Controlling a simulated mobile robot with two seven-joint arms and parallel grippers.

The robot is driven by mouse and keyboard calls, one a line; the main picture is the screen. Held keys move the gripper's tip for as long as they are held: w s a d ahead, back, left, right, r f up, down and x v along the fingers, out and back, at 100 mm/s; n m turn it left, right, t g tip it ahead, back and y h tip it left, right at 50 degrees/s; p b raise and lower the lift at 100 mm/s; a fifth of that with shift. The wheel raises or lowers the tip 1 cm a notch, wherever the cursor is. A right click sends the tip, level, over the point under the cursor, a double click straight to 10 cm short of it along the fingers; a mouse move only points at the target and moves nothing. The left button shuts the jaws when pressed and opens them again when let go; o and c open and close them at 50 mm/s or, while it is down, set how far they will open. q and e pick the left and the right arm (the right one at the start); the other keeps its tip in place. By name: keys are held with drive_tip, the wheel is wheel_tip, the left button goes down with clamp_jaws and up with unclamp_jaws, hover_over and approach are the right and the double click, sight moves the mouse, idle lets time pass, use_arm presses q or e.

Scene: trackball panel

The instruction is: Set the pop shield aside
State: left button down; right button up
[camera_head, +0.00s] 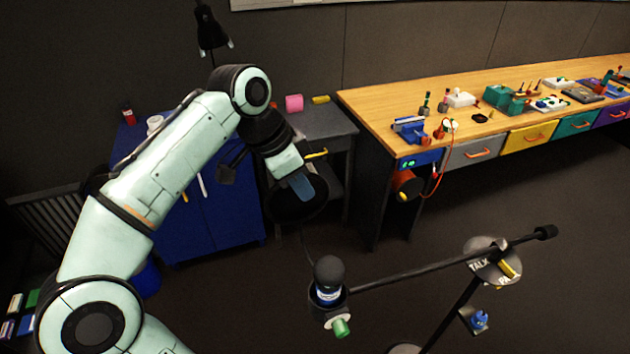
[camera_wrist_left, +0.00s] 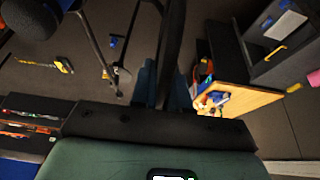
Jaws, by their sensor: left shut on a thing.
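The pop shield (camera_head: 283,212) is a dark round disc with a rim, held in the air in the head view. My left gripper (camera_head: 302,187), with blue fingers, is shut on it and partly covers it. In the left wrist view the pop shield (camera_wrist_left: 173,45) shows as a dark band rising between the blue fingers (camera_wrist_left: 165,88). The dark microphone (camera_head: 328,272) sits on its boom arm below and right of the pop shield, apart from it. The microphone also shows in the left wrist view (camera_wrist_left: 28,16). My right gripper is in neither view.
A long wooden bench (camera_head: 385,98) with tools and coloured drawers runs along the right. A blue cabinet (camera_head: 220,215) and a grey side table (camera_head: 325,122) with a pink roll (camera_head: 294,103) stand behind my left arm. The boom arm (camera_head: 410,275) crosses the front; open floor surrounds it.

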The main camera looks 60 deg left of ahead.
use_arm(q)
drive_tip(key=shift+w+r, duration=0.1)
drive_tip(key=shift+w, duration=0.05)
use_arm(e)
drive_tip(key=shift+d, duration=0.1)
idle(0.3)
use_arm(q)
drive_tip(key=c, duration=1.2)
unclamp_jaws()
drive_tip(key=shift+d, duration=0.1)
drive_tip(key=p+v, duration=0.3)
drive_tip(key=v, duration=1)
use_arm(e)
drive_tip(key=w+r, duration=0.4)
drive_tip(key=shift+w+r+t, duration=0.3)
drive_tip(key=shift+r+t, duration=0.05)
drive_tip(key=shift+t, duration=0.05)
use_arm(q)
drive_tip(key=shift+r, duration=0.15)
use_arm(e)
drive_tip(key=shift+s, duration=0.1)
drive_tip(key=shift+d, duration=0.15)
